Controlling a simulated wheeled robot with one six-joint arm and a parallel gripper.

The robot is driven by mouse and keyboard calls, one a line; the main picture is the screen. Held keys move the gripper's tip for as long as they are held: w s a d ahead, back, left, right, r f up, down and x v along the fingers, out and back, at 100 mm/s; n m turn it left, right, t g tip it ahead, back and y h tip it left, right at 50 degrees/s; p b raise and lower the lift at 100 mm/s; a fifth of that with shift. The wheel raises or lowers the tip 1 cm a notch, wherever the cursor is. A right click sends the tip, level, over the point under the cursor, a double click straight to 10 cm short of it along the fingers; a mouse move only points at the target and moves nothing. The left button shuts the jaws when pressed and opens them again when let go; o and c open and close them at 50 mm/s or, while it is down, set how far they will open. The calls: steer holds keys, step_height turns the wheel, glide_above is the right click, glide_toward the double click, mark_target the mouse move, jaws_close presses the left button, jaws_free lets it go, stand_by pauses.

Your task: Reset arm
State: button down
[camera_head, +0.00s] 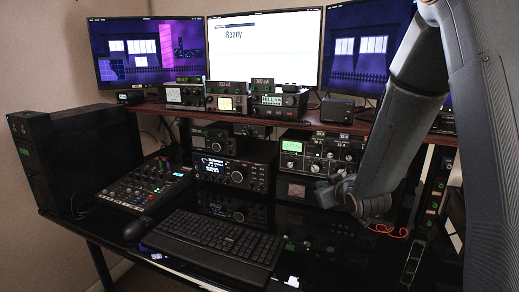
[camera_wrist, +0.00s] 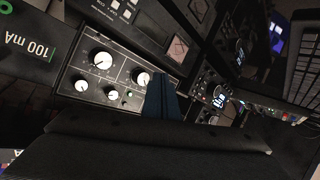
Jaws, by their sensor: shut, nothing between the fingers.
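My arm reaches down from the upper right in the head view. My gripper (camera_head: 326,196) is at its lower end, in front of the tuner unit (camera_head: 327,150) with the green-lit display. In the wrist view the dark fingers of my gripper (camera_wrist: 163,80) are together and hold nothing. Several white-centred knobs show there on a panel, including a large knob (camera_wrist: 103,59) left of the fingers and another knob (camera_wrist: 143,78) beside the fingertips. The picture does not settle whether the fingertips touch the panel. My arm hides part of the equipment at the right.
A black keyboard (camera_head: 213,240) lies on the glossy desk, with a mouse (camera_head: 136,228) and a mixer (camera_head: 146,184) to its left. A shelf (camera_head: 188,113) carries several radios below three monitors. A red cable (camera_head: 388,230) lies right of my gripper.

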steer(key=s+a+f+m+g+h, duration=0.1)
steer(key=s+g, duration=0.5)
steer(key=s, duration=1.1)
steer(key=s+a+f+m+g+p, duration=0.1)
steer(key=s+f+m+g, duration=0.2)
steer(key=s, duration=1.4)
steer(key=m+g, duration=0.1)
steer(key=g, duration=0.3)
steer(key=shift+f+h, duration=0.15)
steer(key=shift+h, duration=0.25)
steer(key=shift+s+d+m, duration=0.1)
steer(key=shift+m, duration=0.2)
